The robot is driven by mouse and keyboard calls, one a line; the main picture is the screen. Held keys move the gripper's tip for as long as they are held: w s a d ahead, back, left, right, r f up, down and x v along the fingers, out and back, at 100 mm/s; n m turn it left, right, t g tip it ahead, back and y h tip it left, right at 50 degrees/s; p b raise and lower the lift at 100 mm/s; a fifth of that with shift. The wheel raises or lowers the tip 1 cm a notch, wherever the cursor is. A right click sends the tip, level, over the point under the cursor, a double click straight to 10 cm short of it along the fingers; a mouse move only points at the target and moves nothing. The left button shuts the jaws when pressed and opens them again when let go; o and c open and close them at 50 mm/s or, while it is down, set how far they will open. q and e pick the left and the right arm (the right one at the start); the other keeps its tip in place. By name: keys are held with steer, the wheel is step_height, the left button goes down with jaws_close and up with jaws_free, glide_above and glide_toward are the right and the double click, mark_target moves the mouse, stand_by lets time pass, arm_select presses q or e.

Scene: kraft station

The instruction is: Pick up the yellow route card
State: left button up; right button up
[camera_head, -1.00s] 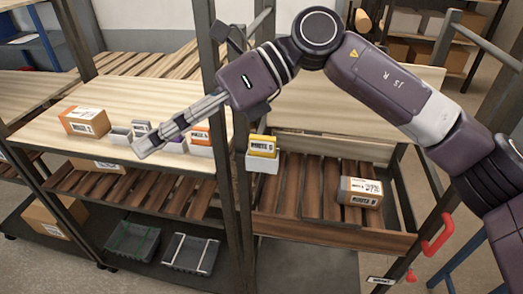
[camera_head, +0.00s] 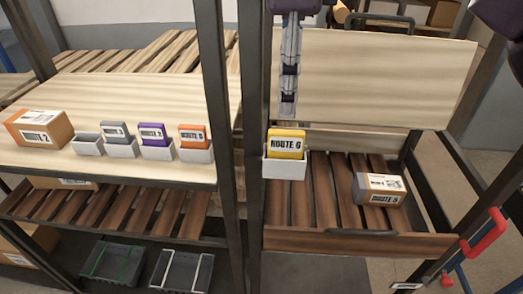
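The yellow route card (camera_head: 287,143), labelled "ROUTE 6", stands upright in a small white holder (camera_head: 285,168) at the front left of the right-hand slatted shelf, beside the dark post. My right gripper (camera_head: 288,108) comes down from the top with its fingers pointing downward. Its tips are just above the card in the picture, with a small gap between them. I see the fingers edge-on, so their opening does not show. My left gripper is not in view.
Grey, purple (camera_head: 153,134) and orange (camera_head: 192,137) cards stand in white holders on the left shelf, beside an empty holder (camera_head: 88,144) and a carton (camera_head: 40,128). Another carton (camera_head: 378,189) lies on the right slatted shelf. Dark posts (camera_head: 254,150) divide the station.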

mark_target(287, 132)
steer(key=f, duration=0.1)
steer(key=f+p, duration=0.1)
steer(key=s+d+f, duration=0.1)
steer(key=shift+s+f, duration=0.1)
steer(key=shift+f, duration=0.3)
steer(key=f, duration=0.1)
steer(key=f+p, duration=0.1)
steer(key=shift+w+a+f, duration=0.2)
steer(key=shift+a+f, duration=0.1)
steer(key=shift+f, duration=0.05)
steer(key=shift+a+f, duration=0.1)
steer(key=shift+f, duration=0.4)
steer(key=c, duration=0.7)
jaws_close()
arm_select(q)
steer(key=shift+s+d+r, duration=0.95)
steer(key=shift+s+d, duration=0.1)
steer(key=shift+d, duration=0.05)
